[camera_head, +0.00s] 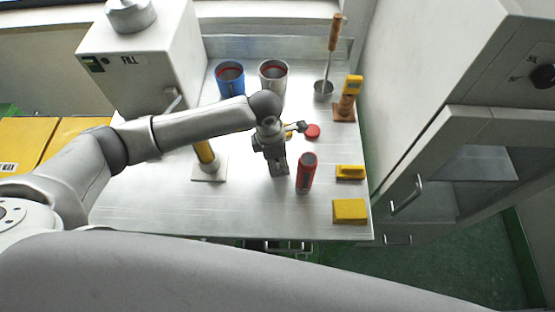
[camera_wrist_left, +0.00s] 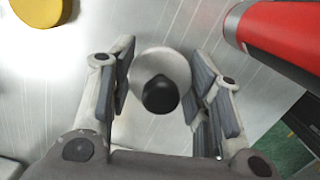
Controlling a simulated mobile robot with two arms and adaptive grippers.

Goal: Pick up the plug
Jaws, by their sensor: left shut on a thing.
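The plug (camera_wrist_left: 160,88) is a pale round disc with a black knob, seen in the left wrist view between the two fingers. My left gripper (camera_wrist_left: 163,97) is shut on it, with a finger pad on each side. In the head view my left gripper (camera_head: 280,168) points down over the middle of the metal table, just left of a red cylinder (camera_head: 305,174). I cannot make out the plug in the head view, where the gripper hides it. My right gripper is not in view.
The red cylinder also shows in the left wrist view (camera_wrist_left: 290,35), close to the gripper. A yellow tube on a white base (camera_head: 208,165) stands left. Blue (camera_head: 230,80) and silver (camera_head: 273,78) cups stand behind. Yellow blocks (camera_head: 349,210) line the right edge. The front left tabletop is clear.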

